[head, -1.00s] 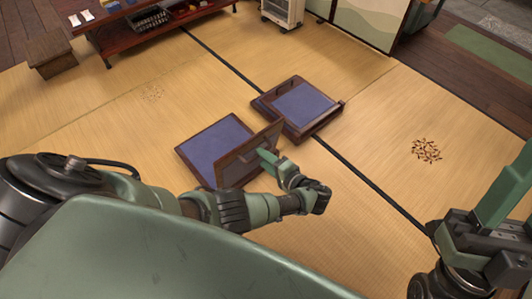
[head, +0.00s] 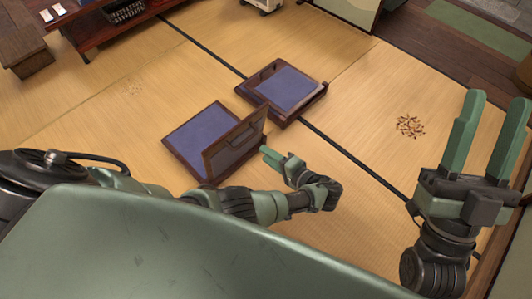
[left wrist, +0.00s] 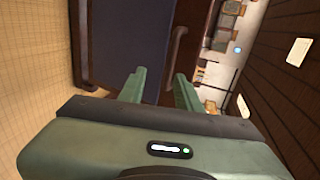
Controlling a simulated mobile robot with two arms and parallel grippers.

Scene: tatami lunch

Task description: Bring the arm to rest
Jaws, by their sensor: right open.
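My left gripper (head: 270,156) is low over the mat, just right of the upright wooden panel of the nearer floor seat. In the left wrist view its two green fingers (left wrist: 160,82) stand apart with nothing seen held between them. Dark wood and a blue cushion (left wrist: 119,35) show beyond them. My right gripper (head: 497,102) is raised at the right of the head view. Its green fingers point up, spread apart and empty.
The nearer floor seat has a blue cushion (head: 203,136) and an upright back panel (head: 235,148). A second blue-cushioned floor seat (head: 288,87) lies behind it. A low dark table (head: 98,32) and wooden stool (head: 20,55) are at top left. The tatami (head: 360,110) around is mostly clear.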

